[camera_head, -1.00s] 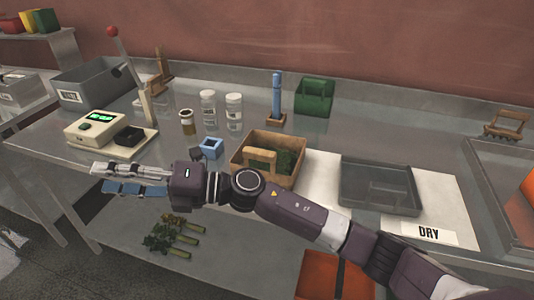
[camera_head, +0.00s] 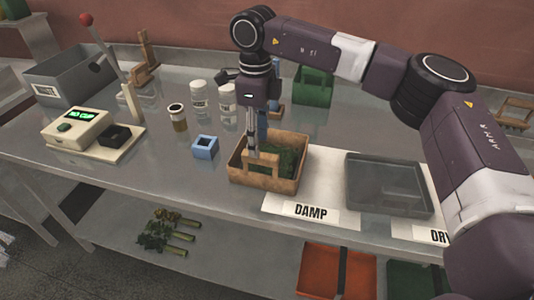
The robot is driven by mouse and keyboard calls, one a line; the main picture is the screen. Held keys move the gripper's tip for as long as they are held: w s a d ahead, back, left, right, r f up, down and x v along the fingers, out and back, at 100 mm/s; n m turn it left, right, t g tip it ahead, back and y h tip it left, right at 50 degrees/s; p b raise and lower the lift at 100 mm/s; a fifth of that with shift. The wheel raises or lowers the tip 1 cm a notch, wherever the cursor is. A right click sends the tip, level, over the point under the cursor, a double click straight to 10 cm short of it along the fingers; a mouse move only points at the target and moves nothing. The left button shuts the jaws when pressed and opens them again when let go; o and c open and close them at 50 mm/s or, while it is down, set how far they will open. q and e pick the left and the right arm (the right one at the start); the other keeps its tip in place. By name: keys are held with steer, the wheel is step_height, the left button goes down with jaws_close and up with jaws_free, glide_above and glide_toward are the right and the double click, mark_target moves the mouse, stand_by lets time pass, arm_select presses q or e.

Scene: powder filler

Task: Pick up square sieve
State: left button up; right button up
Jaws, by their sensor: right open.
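A square, tan, wooden-looking box (camera_head: 240,176) with an upright handle (camera_head: 262,164) at its front stands at the middle of the table; it appears to be the square sieve. Dark green leafy stuff fills its right part. My right gripper (camera_head: 253,150) points straight down over the box, its fingers at the top of the handle. It is open, seen nearly edge-on, so I cannot tell whether the fingers straddle or touch the handle. A small hollow blue square piece (camera_head: 205,148) stands left of the box. My left gripper is not in view.
A grey tray (camera_head: 392,207) lies to the right, with a DAMP label (camera_head: 311,212) at its left. Jars (camera_head: 199,97), a blue post (camera_head: 262,124) and a green bin (camera_head: 312,90) stand behind. A scale (camera_head: 77,129) reading NO CUP is at left. The front-left table is clear.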

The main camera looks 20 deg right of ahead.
mark_target(262, 156)
steer(key=shift+f, duration=0.55)
steer(key=shift+s+f+p, duration=0.2)
steer(key=shift+s+p, duration=0.15)
steer(key=shift+p, duration=0.1)
steer(key=shift+s+d+f+p, duration=0.1)
steer(key=shift+s+f+p, duration=0.15)
steer(key=shift+f+p, duration=0.2)
steer(key=shift+s+d+f+p, duration=0.1)
steer(key=shift+s+f+p, duration=0.2)
steer(key=shift+f, duration=0.25)
steer(key=shift+w+a+f, duration=0.1)
steer(key=shift+w+f, duration=0.1)
steer(key=shift+f, duration=0.4)
steer(key=shift+w+f, duration=0.15)
steer(key=shift+f, duration=0.4)
steer(key=shift+w+f, duration=0.15)
steer(key=shift+f, duration=0.05)
steer(key=shift+s+r, duration=0.1)
steer(key=shift+s, duration=0.1)
steer(key=shift+c, duration=1.3)
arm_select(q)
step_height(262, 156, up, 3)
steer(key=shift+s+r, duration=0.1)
arm_select(e)
jaws_close()
steer(key=shift+w, duration=0.1)
